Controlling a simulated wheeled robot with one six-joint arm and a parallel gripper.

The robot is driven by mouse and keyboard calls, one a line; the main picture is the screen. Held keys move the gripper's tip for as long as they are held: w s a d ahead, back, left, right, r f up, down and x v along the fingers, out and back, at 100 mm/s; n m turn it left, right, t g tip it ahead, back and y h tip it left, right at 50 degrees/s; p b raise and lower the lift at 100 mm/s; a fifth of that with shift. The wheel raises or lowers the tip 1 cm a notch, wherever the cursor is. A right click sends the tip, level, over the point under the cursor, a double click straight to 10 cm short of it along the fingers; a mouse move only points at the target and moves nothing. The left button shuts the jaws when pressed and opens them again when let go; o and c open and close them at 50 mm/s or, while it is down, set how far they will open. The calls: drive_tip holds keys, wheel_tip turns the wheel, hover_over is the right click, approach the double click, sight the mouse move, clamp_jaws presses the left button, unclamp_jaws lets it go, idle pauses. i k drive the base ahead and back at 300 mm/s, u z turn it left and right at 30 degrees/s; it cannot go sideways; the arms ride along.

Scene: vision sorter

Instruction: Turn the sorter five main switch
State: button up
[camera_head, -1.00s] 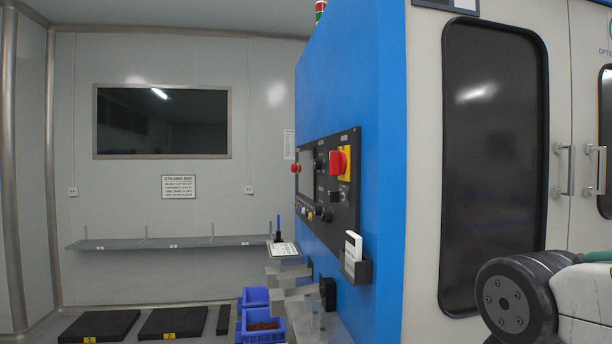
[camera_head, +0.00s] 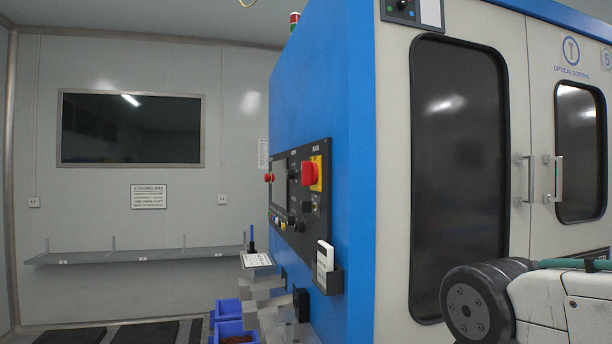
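The sorter (camera_head: 322,100) is a tall machine with a blue side and a light front, and a number 5 badge at the upper right. A black control panel (camera_head: 300,220) is set on its blue side, seen at a steep angle. A red switch (camera_head: 309,173) on a yellow plate sits at the panel's upper right. A smaller red button (camera_head: 268,177) is at the panel's left edge, and small dark knobs are below. My gripper is out of view; only part of my own arm shows at the lower right.
A holder (camera_head: 331,279) with a white booklet juts from the blue side below the panel. Blue bins (camera_head: 230,328) and a small tray with a card (camera_head: 256,260) stand left of the machine. A wall shelf (camera_head: 140,254) runs behind. Door handles (camera_head: 557,178) protrude on the front.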

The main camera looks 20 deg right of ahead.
sight(309, 170)
drive_tip(key=z, duration=0.05)
drive_tip(key=k, duration=1.1)
drive_tip(key=u, duration=1.35)
drive_tip(key=i, duration=1.3)
drive_tip(key=z, duration=0.8)
drive_tip(key=i, duration=0.45)
drive_tip(key=z, duration=0.55)
